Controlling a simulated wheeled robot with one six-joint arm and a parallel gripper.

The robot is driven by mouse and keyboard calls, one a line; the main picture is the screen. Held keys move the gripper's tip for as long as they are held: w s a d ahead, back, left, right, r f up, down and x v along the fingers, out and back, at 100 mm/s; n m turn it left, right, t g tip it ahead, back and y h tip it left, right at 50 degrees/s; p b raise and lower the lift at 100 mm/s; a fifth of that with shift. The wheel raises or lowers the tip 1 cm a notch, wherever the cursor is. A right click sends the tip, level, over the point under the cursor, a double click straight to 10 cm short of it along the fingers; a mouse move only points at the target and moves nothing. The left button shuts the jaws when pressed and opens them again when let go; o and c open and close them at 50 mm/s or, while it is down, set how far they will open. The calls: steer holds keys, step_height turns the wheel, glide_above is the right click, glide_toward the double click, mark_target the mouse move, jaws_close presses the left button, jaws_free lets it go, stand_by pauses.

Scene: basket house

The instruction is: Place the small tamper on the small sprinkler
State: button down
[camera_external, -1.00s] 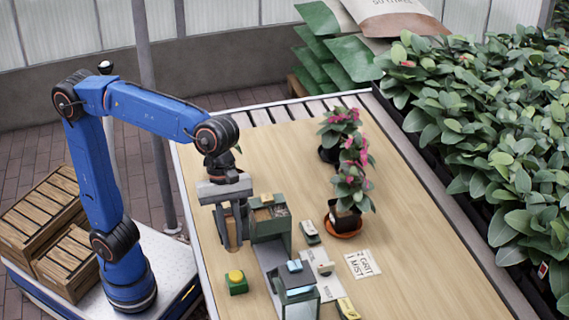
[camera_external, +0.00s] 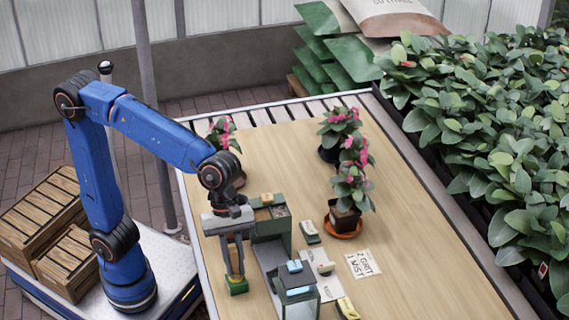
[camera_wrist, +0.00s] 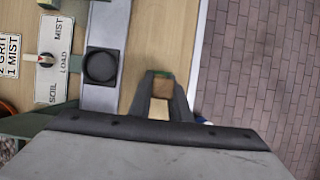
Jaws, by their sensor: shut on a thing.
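My gripper (camera_external: 235,272) points straight down near the table's left side, with its fingers shut on a brown, wooden-looking block, which I take to be the small tamper (camera_wrist: 163,88). Its lower end is hard to make out between the fingers. Directly below is a small green block, which I take to be the small sprinkler (camera_external: 238,290); its yellow top is now hidden by the fingers. A green edge shows just beyond the brown block in the wrist view (camera_wrist: 164,73). I cannot tell whether the two touch.
A green bin (camera_external: 268,228) stands close behind to the right, with a grey track running forward to a green glass-sided box (camera_external: 297,285). The track has a round black pad (camera_wrist: 101,66). A dial card (camera_wrist: 52,62) lies beside it. Potted flowers (camera_external: 345,215) stand farther back.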

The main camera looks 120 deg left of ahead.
steer(key=shift+f, duration=0.1)
steer(key=c, duration=1.6)
jaws_free()
steer(key=shift+c, duration=0.2)
steer(key=v, duration=1.2)
steer(key=s+a+f+m+y, duration=0.1)
steer(key=s+f+m, duration=0.5)
steer(key=s+m, duration=0.3)
steer(key=s+a+f+m+t+y, duration=0.1)
steer(key=s+f+m, duration=0.6)
steer(key=s+m, duration=0.2)
steer(key=s+a+f+m+y, duration=0.1)
steer(key=s+f+m, duration=0.6)
steer(key=s, duration=0.5)
steer(key=shift+s+m+t, duration=0.2)
steer(key=shift+m+t, duration=0.1)
steer(key=shift+m, duration=0.7)
